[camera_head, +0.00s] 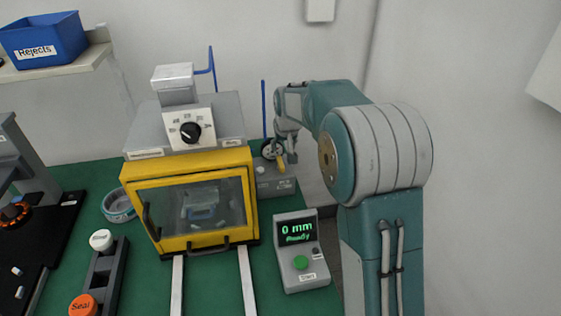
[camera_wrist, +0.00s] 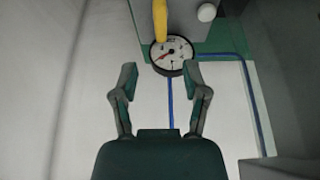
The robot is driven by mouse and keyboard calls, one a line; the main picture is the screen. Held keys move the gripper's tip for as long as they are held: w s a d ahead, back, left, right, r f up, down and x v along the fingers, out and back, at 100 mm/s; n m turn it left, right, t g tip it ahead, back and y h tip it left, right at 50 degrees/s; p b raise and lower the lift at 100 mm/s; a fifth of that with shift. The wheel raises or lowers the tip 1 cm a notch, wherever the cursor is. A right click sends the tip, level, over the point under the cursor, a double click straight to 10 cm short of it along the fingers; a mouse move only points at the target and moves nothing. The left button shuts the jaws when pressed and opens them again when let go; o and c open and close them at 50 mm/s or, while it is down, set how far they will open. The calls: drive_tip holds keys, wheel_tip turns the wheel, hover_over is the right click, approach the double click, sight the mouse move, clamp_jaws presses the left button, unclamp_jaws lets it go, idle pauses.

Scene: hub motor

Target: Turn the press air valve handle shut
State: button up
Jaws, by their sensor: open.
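The yellow valve handle (camera_head: 281,163) sits on a grey valve block (camera_head: 276,186) to the right of the yellow-framed press. It also shows at the top of the wrist view (camera_wrist: 159,18), next to a round white gauge (camera_wrist: 178,48). My gripper (camera_head: 287,145) is above and close to the handle in the head view, partly overlapping the gauge area. In the wrist view my gripper (camera_wrist: 160,76) is open with nothing between its fingers.
The press (camera_head: 190,200) with its window door stands left of the valve block. A display box (camera_head: 302,255) reading "0 mm Ready" is in front. A blue air line (camera_head: 264,105) runs up behind the gauge (camera_head: 272,149). The wall is close behind.

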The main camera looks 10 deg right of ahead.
sight(280, 161)
drive_tip(key=x, duration=1)
clamp_jaws()
